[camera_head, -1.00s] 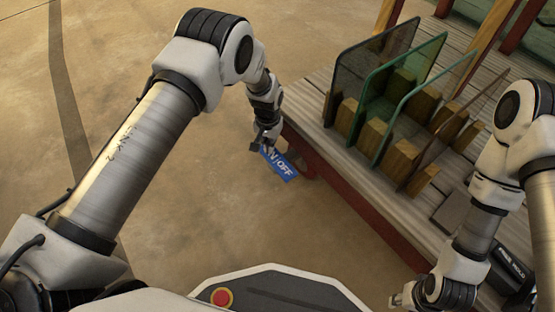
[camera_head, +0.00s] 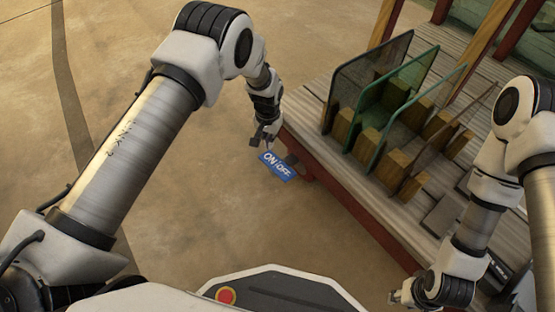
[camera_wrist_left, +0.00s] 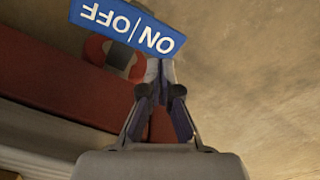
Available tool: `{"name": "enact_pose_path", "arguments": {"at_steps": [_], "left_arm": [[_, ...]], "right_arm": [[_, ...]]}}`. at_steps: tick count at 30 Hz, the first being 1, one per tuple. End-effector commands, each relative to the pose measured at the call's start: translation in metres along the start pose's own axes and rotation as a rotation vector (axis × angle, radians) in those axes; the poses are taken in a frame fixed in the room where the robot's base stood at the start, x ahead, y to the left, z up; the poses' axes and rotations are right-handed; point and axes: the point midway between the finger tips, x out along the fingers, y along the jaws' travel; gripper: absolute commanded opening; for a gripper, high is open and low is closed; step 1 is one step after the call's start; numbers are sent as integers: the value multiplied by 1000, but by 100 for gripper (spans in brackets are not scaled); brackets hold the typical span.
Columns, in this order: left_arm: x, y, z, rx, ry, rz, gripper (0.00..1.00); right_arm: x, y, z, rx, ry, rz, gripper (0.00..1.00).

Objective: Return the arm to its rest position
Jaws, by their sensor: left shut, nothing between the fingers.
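My left arm comes in from the left. Its left gripper (camera_head: 266,140) hangs beside the table's near left corner, just above a blue ON/OFF sign (camera_head: 278,166). In the left wrist view the left gripper's fingers (camera_wrist_left: 162,68) are shut and empty. The sign (camera_wrist_left: 125,25) appears upside down there, beyond the fingertips. Red and dark round parts (camera_wrist_left: 112,56) show partly behind the sign. My right gripper (camera_head: 400,297) is low at the right, near the table's front edge; its fingers are too small to read.
A wooden table (camera_head: 345,190) with a red-brown edge stands at the right. It bears a dark panel (camera_head: 368,80), a green-framed glass panel (camera_head: 405,95) and several wooden blocks. Posts rise behind them. Bare concrete floor lies left of the table.

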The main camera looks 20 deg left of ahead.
Motion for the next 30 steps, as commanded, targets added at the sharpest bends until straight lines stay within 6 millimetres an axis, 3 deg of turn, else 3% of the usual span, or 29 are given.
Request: {"name": "enact_pose_path", "arguments": {"at_steps": [4, 19, 22, 23, 26, 30], "left_arm": [[-16, 0, 0, 0, 0, 0, 0], [-14, 0, 0, 0, 0, 0, 0], [-17, -7, 7, -17, -16, 6, 0], [-13, -9, 16, -23, -35, 8, 0], [0, -18, 65, -48, -134, 16, 0], [23, -30, 180, -97, -252, 22, 0]], "right_arm": [[-15, 0, 0, -1, -1, 0, 40], [-13, 0, 0, -1, -1, 0, 40], [-23, 0, 0, -1, -1, 0, 40], [-23, 0, 0, -1, -1, 0, 40], [-30, 0, 0, -1, 0, 0, 40], [-42, 0, 0, -1, 0, 0, 40]]}}
